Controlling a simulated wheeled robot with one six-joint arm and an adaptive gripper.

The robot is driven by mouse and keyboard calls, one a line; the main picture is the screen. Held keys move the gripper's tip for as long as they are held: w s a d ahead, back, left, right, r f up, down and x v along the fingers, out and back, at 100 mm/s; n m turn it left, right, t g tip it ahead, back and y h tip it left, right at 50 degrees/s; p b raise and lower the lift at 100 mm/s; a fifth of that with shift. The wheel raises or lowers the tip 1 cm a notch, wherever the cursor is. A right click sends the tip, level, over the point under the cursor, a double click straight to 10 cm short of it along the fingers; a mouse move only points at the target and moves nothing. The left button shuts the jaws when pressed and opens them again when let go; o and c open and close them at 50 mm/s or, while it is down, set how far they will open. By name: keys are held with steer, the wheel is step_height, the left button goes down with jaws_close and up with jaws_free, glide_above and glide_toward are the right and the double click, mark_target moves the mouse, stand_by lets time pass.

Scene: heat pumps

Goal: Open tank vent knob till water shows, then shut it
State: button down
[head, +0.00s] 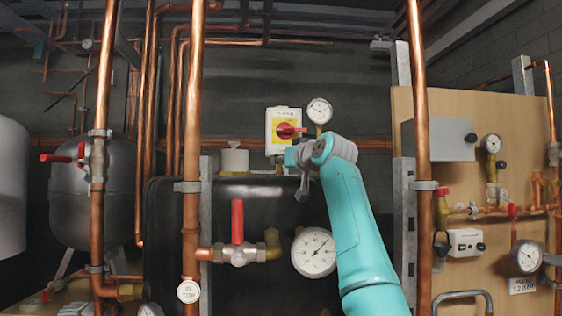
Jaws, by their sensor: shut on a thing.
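The black tank (172,235) stands in the middle, behind the copper pipes. My gripper (303,190) is at the end of my teal arm, in front of the tank's upper part and below the red rotary switch. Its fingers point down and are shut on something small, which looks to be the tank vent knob. The knob itself is hidden by the fingers and wrist, so its turn cannot be seen. No water shows.
A red-handled valve (237,222) and a large gauge (314,252) are near the tank front. The yellow-and-red switch box (284,130) and a small gauge (319,111) are behind my wrist. Upright copper pipes (193,130) (419,130) flank the arm.

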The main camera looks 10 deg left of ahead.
steer(key=shift+w+d+n+g+y, duration=0.1)
steer(key=shift+n+g+y, duration=1.1)
steer(key=shift+g+y, duration=0.15)
steer(key=c, duration=0.9)
jaws_free()
steer(key=shift+c, duration=0.2)
steer(key=v, duration=1.2)
